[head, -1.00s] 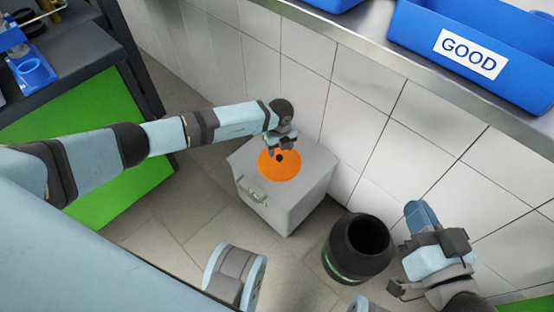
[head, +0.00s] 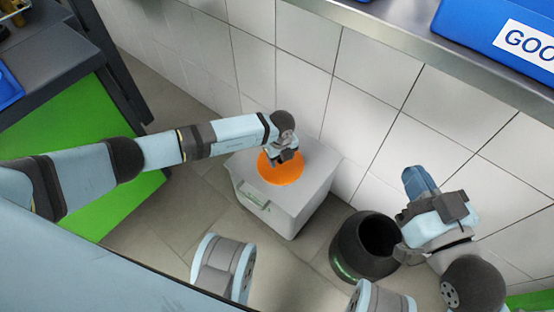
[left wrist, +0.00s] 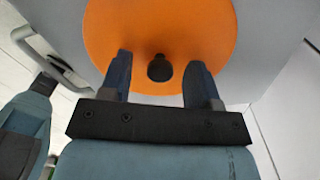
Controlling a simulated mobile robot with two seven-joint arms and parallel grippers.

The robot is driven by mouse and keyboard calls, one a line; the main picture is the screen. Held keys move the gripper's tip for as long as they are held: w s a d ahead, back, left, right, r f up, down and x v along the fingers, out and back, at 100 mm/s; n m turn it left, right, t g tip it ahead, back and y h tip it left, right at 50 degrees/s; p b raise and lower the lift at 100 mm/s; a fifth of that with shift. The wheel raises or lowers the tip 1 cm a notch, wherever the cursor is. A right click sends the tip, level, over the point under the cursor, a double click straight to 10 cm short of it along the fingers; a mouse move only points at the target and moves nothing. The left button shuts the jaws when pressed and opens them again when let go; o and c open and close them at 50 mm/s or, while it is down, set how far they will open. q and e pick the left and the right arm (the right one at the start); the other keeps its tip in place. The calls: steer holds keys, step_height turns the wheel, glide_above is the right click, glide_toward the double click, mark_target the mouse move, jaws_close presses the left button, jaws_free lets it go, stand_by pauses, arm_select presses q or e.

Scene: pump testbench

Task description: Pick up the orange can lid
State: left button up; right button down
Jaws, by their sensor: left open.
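The orange can lid (head: 283,174) is a flat orange disc on top of a grey box-shaped can (head: 300,196). It also fills the upper middle of the left wrist view (left wrist: 190,30), with a dark knob (left wrist: 159,68) at its centre. My left gripper (head: 281,160) is over the lid and hides its far part and the knob in the head view. In the left wrist view its two fingers (left wrist: 159,80) are open, one on each side of the knob, with gaps between.
A black round bin (head: 362,246) stands right of the can. A tiled wall (head: 375,70) and a steel shelf (head: 440,55) with a blue GOOD bin (head: 515,30) are behind. A green-sided bench (head: 60,130) is at the left.

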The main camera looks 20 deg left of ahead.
arm_select(q)
steer(key=c, duration=1)
steer(key=shift+c, duration=0.2)
steer(key=shift+r, duration=0.15)
